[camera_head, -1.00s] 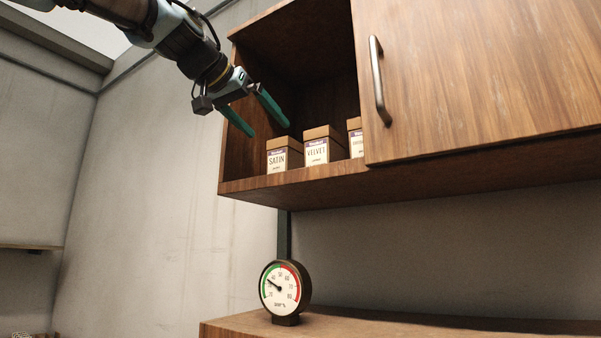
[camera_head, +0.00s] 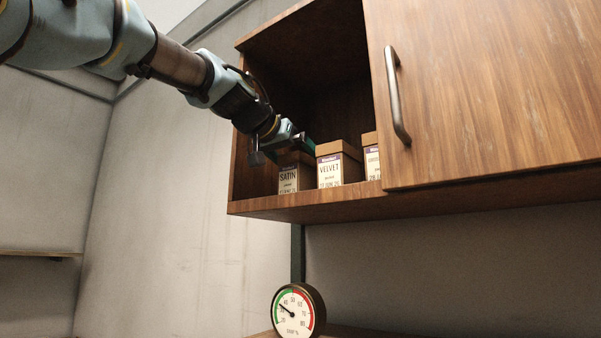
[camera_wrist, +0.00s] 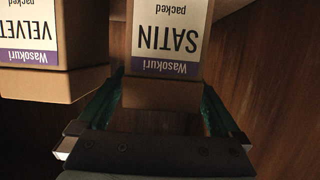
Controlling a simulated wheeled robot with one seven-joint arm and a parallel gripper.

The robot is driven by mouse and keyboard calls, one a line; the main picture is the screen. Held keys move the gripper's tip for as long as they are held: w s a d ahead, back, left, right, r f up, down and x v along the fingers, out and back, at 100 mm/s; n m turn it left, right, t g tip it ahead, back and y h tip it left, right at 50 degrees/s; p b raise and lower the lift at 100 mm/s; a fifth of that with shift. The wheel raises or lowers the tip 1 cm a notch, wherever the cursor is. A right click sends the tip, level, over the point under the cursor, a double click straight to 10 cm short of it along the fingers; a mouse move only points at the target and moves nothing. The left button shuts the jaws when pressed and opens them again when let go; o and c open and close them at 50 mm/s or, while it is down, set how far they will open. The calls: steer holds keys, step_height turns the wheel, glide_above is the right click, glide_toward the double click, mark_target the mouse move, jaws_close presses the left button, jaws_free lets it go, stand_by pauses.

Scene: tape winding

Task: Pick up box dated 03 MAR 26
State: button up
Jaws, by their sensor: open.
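Three cartons stand in a row in the open part of the wall cabinet. The SATIN box (camera_head: 288,181) is leftmost, the VELVET box (camera_head: 330,171) is beside it, and a third box (camera_head: 372,162) is partly hidden by the cabinet door. Their date lines are too small to read surely in the head view and out of frame in the wrist view. My gripper (camera_head: 298,148) is open at the top of the SATIN box. In the wrist view its green fingers lie on either side of the SATIN box (camera_wrist: 165,90), with the VELVET box (camera_wrist: 60,85) close to one finger.
The cabinet (camera_head: 290,206) has a side wall left of the boxes and a wooden door (camera_head: 480,90) with a metal handle (camera_head: 396,95) on the right. A round gauge (camera_head: 298,311) stands below. Space above the boxes inside is free.

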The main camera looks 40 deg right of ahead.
steer(key=shift+x, duration=1.05)
steer(key=c, duration=1.5)
